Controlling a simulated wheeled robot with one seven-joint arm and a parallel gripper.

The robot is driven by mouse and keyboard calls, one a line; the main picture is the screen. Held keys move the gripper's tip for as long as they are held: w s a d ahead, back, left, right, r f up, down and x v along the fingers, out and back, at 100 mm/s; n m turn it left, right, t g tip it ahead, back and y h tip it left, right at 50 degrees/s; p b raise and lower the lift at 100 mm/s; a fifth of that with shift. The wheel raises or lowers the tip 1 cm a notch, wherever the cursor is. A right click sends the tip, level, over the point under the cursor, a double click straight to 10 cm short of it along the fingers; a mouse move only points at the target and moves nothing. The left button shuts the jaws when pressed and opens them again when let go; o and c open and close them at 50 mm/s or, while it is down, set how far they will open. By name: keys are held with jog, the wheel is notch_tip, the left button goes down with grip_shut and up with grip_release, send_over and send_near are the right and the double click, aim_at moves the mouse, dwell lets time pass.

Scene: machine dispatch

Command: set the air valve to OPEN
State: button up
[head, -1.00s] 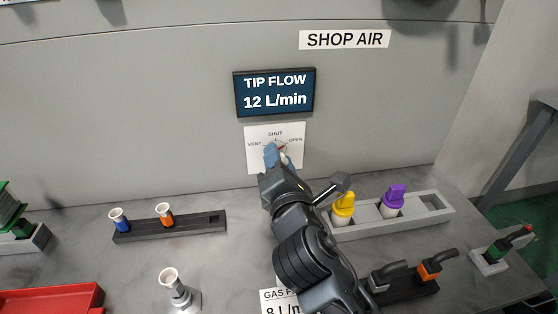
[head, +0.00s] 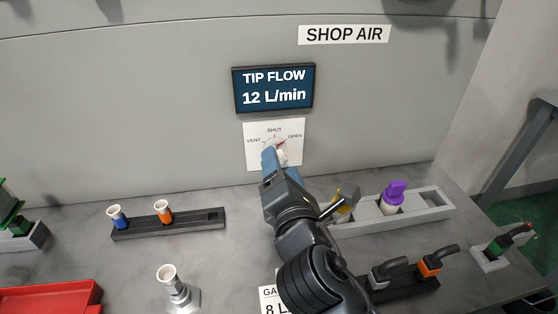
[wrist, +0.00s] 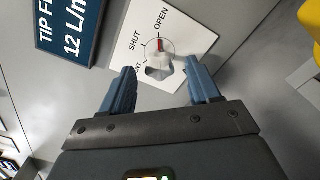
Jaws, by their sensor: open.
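The air valve is a pale knob with a red pointer (wrist: 160,46) on a white dial plate (head: 290,130) marked VENT, SHUT and OPEN. In the wrist view the pointer is turned to the OPEN mark. In the head view my arm covers part of the knob, and the red shows on the OPEN side of SHUT. My gripper (wrist: 160,72) is open in front of the dial, its blue fingers on either side of the knob. I see no finger touching the knob. My gripper also shows in the head view (head: 275,156).
A display (head: 274,88) above the dial reads TIP FLOW 12 L/min. A dark rack (head: 190,225) with blue and orange nozzles is left. A grey rack (head: 425,211) with yellow and purple pieces is right. A nozzle on a stand (head: 177,290) is in front.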

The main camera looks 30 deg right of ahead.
jog(key=shift+v, duration=2.15)
